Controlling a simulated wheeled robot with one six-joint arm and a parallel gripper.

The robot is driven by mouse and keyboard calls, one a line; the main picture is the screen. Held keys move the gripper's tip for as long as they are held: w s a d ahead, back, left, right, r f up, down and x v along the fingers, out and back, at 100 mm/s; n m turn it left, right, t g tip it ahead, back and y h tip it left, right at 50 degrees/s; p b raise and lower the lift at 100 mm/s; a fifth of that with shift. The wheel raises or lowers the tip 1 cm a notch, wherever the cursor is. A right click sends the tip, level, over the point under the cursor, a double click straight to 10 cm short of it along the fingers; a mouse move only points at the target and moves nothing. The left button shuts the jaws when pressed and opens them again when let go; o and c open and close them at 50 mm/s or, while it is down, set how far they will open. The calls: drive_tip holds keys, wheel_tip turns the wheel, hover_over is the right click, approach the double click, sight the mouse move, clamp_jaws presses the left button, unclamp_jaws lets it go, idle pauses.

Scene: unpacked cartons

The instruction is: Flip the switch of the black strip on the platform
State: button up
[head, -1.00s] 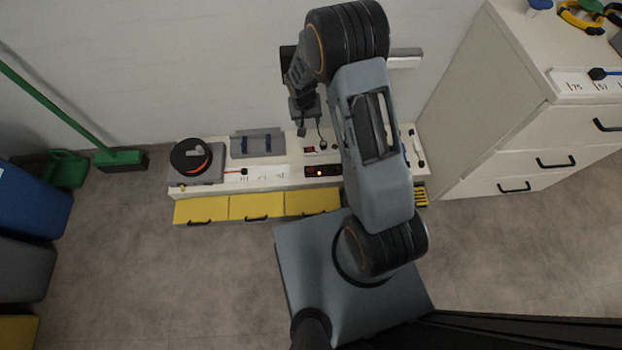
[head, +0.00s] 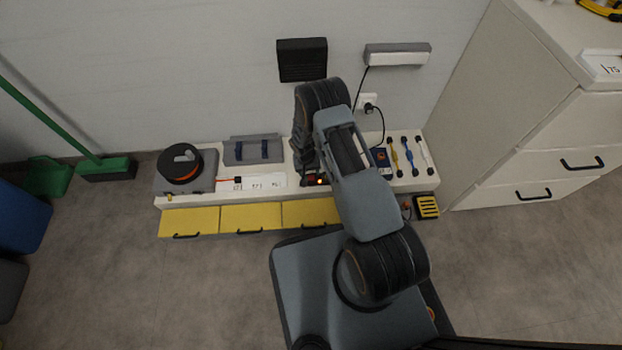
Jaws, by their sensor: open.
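The black strip (head: 327,179) lies on the long, low cream platform (head: 400,185) against the wall. A small orange-red light glows on the strip. My arm covers much of the strip, and I cannot make out its switch position. My gripper (head: 308,167) points down at the strip's left part, close behind or above it. The wrist and forearm largely hide its fingers, so contact with the strip cannot be told. The jaws are open and nothing shows between them.
A reel on a grey case (head: 186,168), a grey holder (head: 253,149) and white labels (head: 263,182) are left of my gripper. Several coloured tools (head: 408,155) lie to the right. Yellow drawers (head: 250,218) line the platform's front. A cream cabinet (head: 500,120) bounds the right side.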

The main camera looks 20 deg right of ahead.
sight(311, 178)
drive_tip(key=shift+d+f+b, duration=0.15)
drive_tip(key=shift+f+b, duration=0.2)
drive_tip(key=shift+f, duration=0.75)
drive_tip(key=shift+d+f+b, duration=0.1)
drive_tip(key=shift+f+b, duration=0.25)
drive_tip(key=shift+f, duration=0.7)
